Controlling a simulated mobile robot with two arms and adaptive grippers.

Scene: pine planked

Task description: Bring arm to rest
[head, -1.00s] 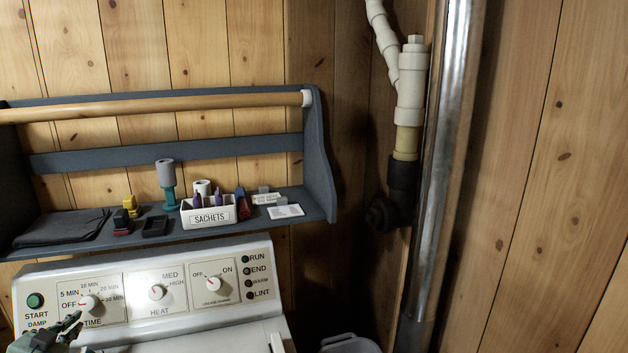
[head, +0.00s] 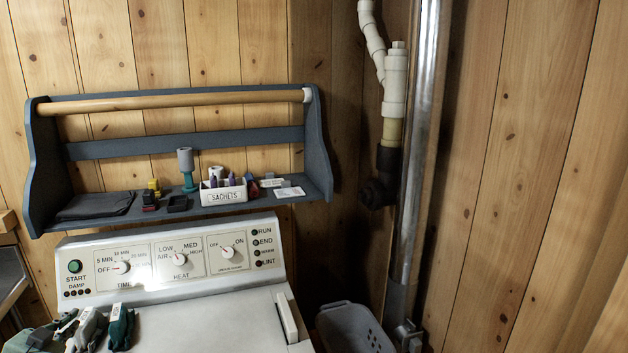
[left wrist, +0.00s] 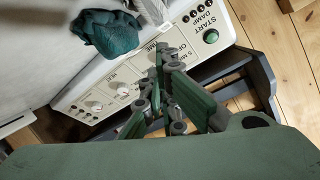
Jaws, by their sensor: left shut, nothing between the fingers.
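My left gripper (head: 95,322) shows at the lower left of the head view, in front of the dryer's control panel (head: 180,262). In the left wrist view the fingers of my left gripper (left wrist: 160,62) are together with nothing held, over the panel in that view. My right gripper is out of view.
A blue-grey shelf (head: 100,150) with a sachets box (head: 222,194) and small items hangs above the panel. A grey basket (head: 352,326) and metal pipe (head: 422,150) stand right. A dark green crumpled thing (left wrist: 108,34) lies near the panel.

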